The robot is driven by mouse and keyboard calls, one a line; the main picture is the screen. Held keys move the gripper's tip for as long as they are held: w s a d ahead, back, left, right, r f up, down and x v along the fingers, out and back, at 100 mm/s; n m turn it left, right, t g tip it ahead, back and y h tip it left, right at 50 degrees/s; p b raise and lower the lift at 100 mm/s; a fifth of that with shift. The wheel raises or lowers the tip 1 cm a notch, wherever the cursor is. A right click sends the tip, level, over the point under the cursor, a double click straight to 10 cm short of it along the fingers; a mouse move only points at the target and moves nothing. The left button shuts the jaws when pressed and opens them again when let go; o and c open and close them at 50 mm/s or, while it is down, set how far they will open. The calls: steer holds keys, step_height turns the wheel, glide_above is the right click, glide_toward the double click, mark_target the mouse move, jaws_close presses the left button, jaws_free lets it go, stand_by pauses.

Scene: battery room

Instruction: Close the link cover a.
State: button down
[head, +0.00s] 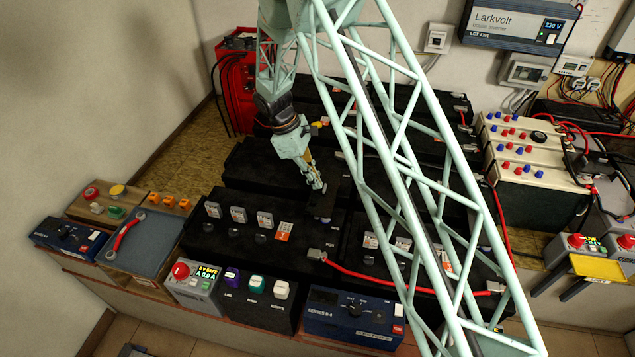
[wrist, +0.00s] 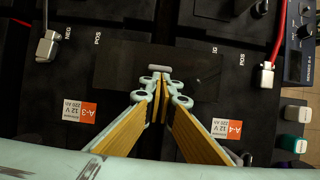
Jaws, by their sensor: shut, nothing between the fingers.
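My gripper (head: 319,187) is shut and empty, pointing down over the black batteries in the middle of the head view. In the wrist view its yellow-padded fingers (wrist: 160,78) meet at the tips. A flat dark panel, which looks like link cover a (wrist: 118,65), spans the gap between the batteries labelled A-3 and A-4. A small grey bar (wrist: 159,67) shows right at the fingertips; I cannot tell whether they touch it. In the head view the dark panel (head: 328,203) is beside and below the fingertips, partly hidden by them. Its exact tilt is unclear.
Battery A-3 (wrist: 50,80) and battery A-4 (wrist: 245,95) flank the panel. A red cable (head: 400,284) with grey lugs runs across the front right battery. Control boxes, including a blue unit (head: 352,312), line the front edge. A blue tray (head: 146,243) stands at left.

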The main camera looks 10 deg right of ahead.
steer(key=shift+w+a, duration=0.15)
steer(key=shift+a, duration=0.3)
steer(key=a+p+v, duration=0.1)
steer(key=v, duration=0.9)
steer(key=shift+w+a, duration=0.3)
steer(key=shift+w, duration=0.05)
steer(key=shift+r, duration=0.2)
